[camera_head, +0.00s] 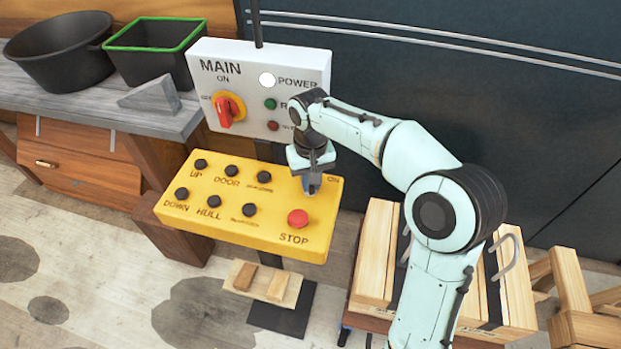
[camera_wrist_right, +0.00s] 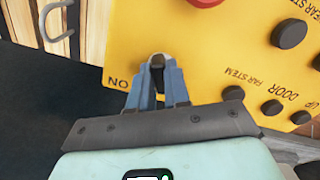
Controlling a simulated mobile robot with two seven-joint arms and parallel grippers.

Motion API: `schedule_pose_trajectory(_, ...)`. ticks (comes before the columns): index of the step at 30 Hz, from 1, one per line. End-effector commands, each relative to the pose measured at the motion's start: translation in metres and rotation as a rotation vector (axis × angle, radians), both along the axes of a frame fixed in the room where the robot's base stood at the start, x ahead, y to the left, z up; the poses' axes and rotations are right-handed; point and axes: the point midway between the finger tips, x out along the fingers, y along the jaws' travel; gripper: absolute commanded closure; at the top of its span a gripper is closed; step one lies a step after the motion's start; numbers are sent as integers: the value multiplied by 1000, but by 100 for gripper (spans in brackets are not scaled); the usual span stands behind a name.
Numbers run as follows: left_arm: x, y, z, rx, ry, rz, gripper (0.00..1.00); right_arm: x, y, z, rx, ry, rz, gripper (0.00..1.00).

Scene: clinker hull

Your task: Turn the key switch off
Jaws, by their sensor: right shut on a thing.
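The yellow control panel (camera_head: 272,207) stands in front of me on a post, with black buttons and a red STOP button (camera_head: 297,218). My right gripper (camera_head: 311,188) points down at the panel's far right corner, beside the letters ON. The right wrist view shows its blue fingers (camera_wrist_right: 157,68) closed around a small dark piece, the key switch (camera_wrist_right: 157,60), at the panel's edge near the ON lettering. The fingers hide most of the switch, so its turned position cannot be read. My left gripper is not in view.
A white MAIN box (camera_head: 308,62) with a red rotary handle (camera_head: 225,112) stands behind the panel. A grey bench (camera_head: 60,98) with a black tub (camera_head: 60,52) and a green-rimmed bin (camera_head: 152,50) is at left. Wooden crates (camera_head: 375,250) stand at right, below my arm.

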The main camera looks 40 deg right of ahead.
Motion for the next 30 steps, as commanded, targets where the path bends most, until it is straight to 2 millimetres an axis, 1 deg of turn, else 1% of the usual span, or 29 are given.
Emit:
schedule_pose_trajectory(11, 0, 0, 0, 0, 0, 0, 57, 0, 0, 0, -1, -2, 8, 100)
schedule_pose_trajectory(12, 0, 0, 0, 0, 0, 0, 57, 0, 0, 0, -1, -2, 8, 70)
schedule_pose_trajectory(13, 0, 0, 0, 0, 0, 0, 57, 0, 0, 0, -1, -2, 7, 60)
schedule_pose_trajectory(14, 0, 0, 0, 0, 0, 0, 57, 0, 0, 0, -1, -2, 7, 57)
schedule_pose_trajectory(23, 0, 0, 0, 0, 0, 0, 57, 0, 0, 2, -1, -2, 5, 57)
schedule_pose_trajectory(26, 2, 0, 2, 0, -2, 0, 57, 1, 0, 10, -1, -3, 5, 57)
schedule_pose_trajectory(29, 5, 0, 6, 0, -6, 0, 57, 1, 0, 27, 0, -6, 5, 57)
schedule_pose_trajectory(30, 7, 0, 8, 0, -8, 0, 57, 2, 0, 35, -1, -7, 6, 57)
